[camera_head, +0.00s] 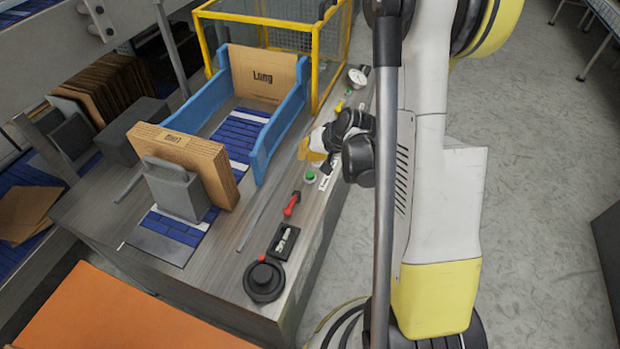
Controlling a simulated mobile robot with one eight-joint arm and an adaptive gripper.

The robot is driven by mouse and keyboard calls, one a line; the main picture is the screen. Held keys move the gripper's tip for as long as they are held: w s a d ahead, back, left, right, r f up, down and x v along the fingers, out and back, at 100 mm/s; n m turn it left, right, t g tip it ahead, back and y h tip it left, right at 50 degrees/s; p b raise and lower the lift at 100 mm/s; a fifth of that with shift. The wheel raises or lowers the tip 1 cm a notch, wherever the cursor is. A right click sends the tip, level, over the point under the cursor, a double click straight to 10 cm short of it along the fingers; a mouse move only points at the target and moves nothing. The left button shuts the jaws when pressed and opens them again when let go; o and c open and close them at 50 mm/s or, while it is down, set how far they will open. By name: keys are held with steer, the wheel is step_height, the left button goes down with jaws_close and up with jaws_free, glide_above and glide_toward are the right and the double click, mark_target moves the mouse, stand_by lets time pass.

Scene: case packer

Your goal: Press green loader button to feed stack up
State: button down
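A green button (310,176) sits on the right-hand edge strip of the machine's table, beside a small white label (326,180). My gripper (316,153) is just beyond and above this button in the picture, with a visible gap between them. Its yellow-and-white finger parts are partly hidden by its dark body, so its opening is unclear.
A red lever (292,204), a black switch box (284,241) and a black round knob (264,277) line the near edge. Blue guide rails (276,128) hold a "Lung" cardboard panel (265,75). A yellow-framed cage (318,45) stands behind.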

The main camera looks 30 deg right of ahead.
mark_target(310, 175)
steer(key=shift+f+b, duration=1.4)
steer(key=shift+f, duration=0.65)
steer(key=shift+f, duration=0.1)
steer(key=shift+f+b, duration=0.3)
steer(key=shift+b, duration=0.25)
